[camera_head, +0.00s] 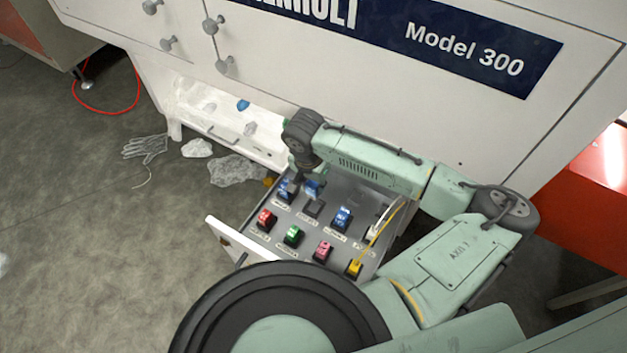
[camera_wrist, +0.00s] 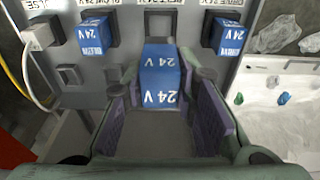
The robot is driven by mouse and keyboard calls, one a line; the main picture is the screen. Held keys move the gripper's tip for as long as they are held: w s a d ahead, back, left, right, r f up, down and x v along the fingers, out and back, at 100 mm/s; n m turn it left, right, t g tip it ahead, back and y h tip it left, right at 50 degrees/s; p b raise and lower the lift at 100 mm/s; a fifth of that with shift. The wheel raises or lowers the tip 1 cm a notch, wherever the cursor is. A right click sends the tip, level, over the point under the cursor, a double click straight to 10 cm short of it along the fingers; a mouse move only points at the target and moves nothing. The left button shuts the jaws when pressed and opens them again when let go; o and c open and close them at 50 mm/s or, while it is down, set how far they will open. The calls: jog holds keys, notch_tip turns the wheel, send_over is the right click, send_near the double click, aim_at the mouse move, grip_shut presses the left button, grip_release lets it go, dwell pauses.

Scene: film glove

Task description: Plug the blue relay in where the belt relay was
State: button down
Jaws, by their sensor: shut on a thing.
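My gripper (camera_head: 303,180) is shut on a blue relay (camera_wrist: 162,72) marked 24 V; it also shows in the head view (camera_head: 312,188). The purple-grey fingers lie on either side of it in the wrist view. The relay is held over the grey relay panel (camera_head: 330,193). A dark empty socket (camera_head: 313,208) lies just in front of it in the head view. In the wrist view the empty socket (camera_wrist: 160,22) sits beyond the relay, under a partly cut-off label. Blue relays sit plugged in on both sides, one at the left (camera_wrist: 96,33) and one at the right (camera_wrist: 228,36).
A white plug (camera_wrist: 38,36) with a cable stands beside the blue relays. A white tray with debris (camera_wrist: 270,125) lies alongside. A glove (camera_head: 146,147) is on the floor.

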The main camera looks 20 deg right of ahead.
aim_at(311, 186)
jog(key=shift+f+b, duration=1.95)
jog(key=shift+f, duration=0.9)
jog(key=shift+p, duration=0.6)
jog(key=shift+f+b, duration=1)
jog(key=shift+f, duration=0.7)
jog(key=c, duration=1.2)
grip_release()
jog(key=shift+r, duration=0.1)
jog(key=r, duration=0.4)
jog(key=a+r, duration=0.1)
jog(key=r, duration=0.3)
jog(key=s+r, duration=0.1)
jog(key=r, duration=0.2)
jog(key=shift+s+a+r, duration=0.1)
jog(key=shift+a+r, duration=0.1)
jog(key=shift+r, duration=0.2)
